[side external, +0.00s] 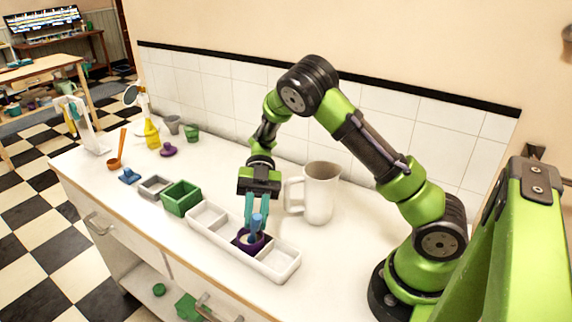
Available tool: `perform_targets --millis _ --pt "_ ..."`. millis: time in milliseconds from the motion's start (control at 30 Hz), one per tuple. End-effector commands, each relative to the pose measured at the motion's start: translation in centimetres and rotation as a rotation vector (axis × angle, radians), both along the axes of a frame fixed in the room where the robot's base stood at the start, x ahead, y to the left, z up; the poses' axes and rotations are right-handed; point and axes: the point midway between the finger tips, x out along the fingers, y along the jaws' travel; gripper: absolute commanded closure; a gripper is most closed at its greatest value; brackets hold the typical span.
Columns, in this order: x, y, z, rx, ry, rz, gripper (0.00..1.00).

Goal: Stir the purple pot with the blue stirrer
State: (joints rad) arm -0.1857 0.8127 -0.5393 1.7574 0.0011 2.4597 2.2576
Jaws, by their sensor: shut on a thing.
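The purple pot (243,246) sits in or against the middle part of the long white divided tray (281,275). The blue stirrer (256,222) stands roughly upright with its lower end in the pot. My gripper (256,212) points down over the pot and is shut on the upper part of the stirrer. The stirrer's lower tip is hidden inside the pot. Something pale shows inside the pot, too small to make out.
A white pitcher (320,193) stands close to the right of my gripper. A green box (181,198) and a grey box (155,187) stand left of the tray. A blue item (129,176), an orange ladle (116,160) and a yellow bottle (152,134) are farther left. The tiled wall bounds the back.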

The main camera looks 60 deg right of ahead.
Motion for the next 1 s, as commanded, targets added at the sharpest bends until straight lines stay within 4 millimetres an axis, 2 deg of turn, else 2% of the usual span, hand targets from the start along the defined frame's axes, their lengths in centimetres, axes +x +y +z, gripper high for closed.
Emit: perform_targets --millis 367,1000 --pt "0.6 -0.4 -1.8 0.000 0.000 0.000 1.00" --pt "0.6 0.1 -1.9 0.001 0.000 0.002 1.00"
